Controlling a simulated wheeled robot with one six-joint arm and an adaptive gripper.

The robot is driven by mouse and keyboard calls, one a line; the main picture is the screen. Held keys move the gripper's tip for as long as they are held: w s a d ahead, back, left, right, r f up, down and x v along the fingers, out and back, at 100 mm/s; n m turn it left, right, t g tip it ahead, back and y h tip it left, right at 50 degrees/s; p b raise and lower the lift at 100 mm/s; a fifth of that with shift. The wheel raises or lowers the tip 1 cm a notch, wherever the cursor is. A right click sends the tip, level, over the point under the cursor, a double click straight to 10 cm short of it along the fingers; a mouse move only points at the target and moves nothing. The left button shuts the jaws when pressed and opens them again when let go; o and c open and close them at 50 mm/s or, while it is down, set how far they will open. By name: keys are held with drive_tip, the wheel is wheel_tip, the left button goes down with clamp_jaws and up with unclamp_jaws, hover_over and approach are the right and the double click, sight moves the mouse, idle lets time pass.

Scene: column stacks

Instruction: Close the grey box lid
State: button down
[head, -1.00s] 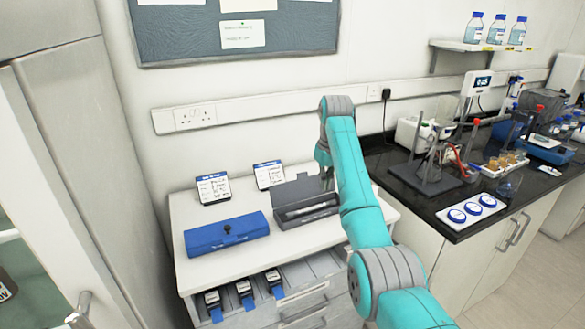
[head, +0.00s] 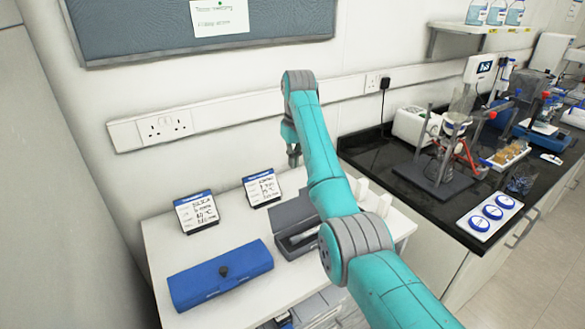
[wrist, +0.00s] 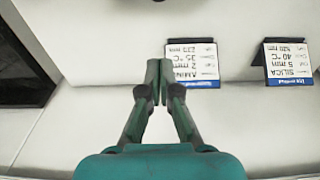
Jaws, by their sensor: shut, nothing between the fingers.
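The grey box (head: 298,242) sits on the white cabinet top, right of the blue box, partly hidden by my arm. Its dark grey lid (head: 291,217) stands open at the back edge, and a pale rod-like item shows inside. My gripper (head: 293,158) is above and behind the box, near the wall, apart from the lid. In the wrist view my gripper's fingertips (wrist: 159,70) meet with nothing between them. The box does not show clearly in the wrist view.
Two label cards, left (head: 196,212) and right (head: 262,188), stand behind the boxes. An open drawer shows at the bottom edge. A black bench (head: 400,185) with lab equipment is at right.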

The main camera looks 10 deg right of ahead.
sight(305, 201)
drive_tip(key=f, duration=0.9)
drive_tip(key=shift+w+a+f, duration=0.15)
drive_tip(key=shift+w, duration=0.25)
drive_tip(key=shift+s+r, duration=0.2)
drive_tip(key=shift+s, duration=0.05)
drive_tip(key=shift+s+d+r, duration=0.15)
drive_tip(key=shift+s+d, duration=0.05)
drive_tip(key=shift+s, duration=0.35)
drive_tip(key=shift+s+d+r, duration=0.15)
drive_tip(key=shift+s+d, duration=0.1)
drive_tip(key=shift+s, duration=0.25)
drive_tip(key=shift+s+d+r, duration=0.15)
drive_tip(key=shift+s+d, duration=0.05)
drive_tip(key=shift+s, duration=0.35)
